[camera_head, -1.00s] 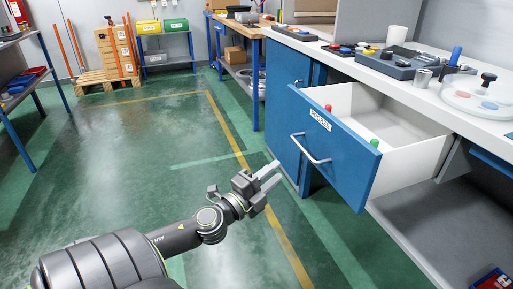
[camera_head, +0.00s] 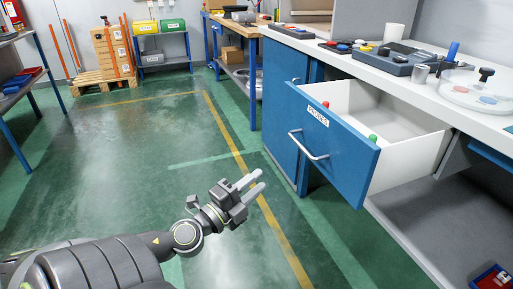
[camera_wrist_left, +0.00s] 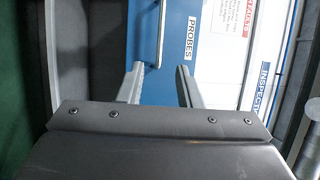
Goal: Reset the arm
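My left gripper (camera_head: 250,184) is in the lower middle of the head view, over the floor in front of the workbench. Its two fingers are apart with nothing between them, and they also show apart in the left wrist view (camera_wrist_left: 158,78). The blue drawer (camera_head: 335,150), labelled PROBES, stands pulled out to the right of the gripper. The gripper is clear of its metal handle (camera_head: 308,146), which also shows in the left wrist view (camera_wrist_left: 161,35). My right gripper is not in view.
A red-topped piece (camera_head: 325,104) and a green-topped piece (camera_head: 372,138) show at the drawer. The white counter (camera_head: 440,85) above holds a grey fixture (camera_head: 390,62) and a clear round dish (camera_head: 478,92). Green floor (camera_head: 130,150) to the left is free.

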